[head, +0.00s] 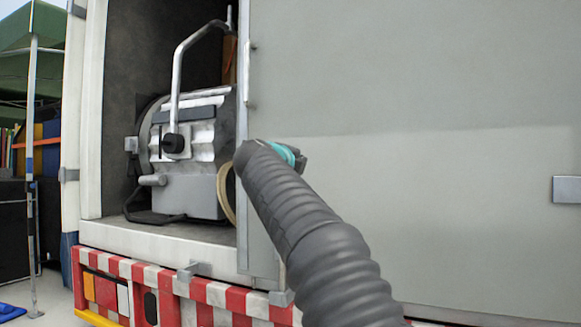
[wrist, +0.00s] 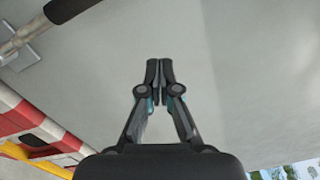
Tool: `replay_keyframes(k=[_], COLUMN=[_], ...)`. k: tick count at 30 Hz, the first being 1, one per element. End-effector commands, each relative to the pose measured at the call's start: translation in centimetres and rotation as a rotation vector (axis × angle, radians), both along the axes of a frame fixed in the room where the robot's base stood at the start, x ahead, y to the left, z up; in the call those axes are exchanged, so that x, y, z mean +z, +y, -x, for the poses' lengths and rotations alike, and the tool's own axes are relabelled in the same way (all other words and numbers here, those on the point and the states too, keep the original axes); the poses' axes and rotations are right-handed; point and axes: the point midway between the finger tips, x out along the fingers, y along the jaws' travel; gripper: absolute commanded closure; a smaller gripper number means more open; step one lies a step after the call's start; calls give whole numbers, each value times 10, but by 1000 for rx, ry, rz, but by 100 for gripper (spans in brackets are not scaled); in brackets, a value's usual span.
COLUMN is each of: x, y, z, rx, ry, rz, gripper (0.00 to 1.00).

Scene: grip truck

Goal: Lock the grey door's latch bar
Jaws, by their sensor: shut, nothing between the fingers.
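The grey door (head: 420,90) fills the right of the head view, and its surface also fills most of the wrist view (wrist: 230,70). A thin metal bar (head: 249,75) runs along the door's left edge. In the wrist view a metal bar with a dark end (wrist: 35,32) lies across the upper left corner on a plate; it looks like the latch bar. My gripper (wrist: 159,66) is shut and empty, its fingertips together before the door surface and apart from the bar. In the head view my arm hides most of the gripper.
Left of the door the truck box is open, with a large silver lamp (head: 195,140) inside. A red and white striped bumper (head: 225,298) runs below the sill, with small brackets (head: 188,271) on it. A metal plate (head: 567,190) sits at the door's right.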

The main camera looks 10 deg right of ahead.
Motion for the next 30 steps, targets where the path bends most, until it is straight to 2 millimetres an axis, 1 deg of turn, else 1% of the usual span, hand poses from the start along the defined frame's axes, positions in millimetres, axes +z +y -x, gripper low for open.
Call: replay_keyframes(k=[1, 3, 6, 10, 15, 30], x=[-1, 0, 0, 0, 0, 1], y=[7, 14, 21, 26, 27, 28], z=[11, 22, 35, 46, 51, 50], rx=[5, 6, 4, 4, 0, 6], ry=[-1, -1, -1, -2, 0, -5], rz=[0, 0, -1, -1, -1, -3], gripper=[100, 100, 100, 100, 100, 100])
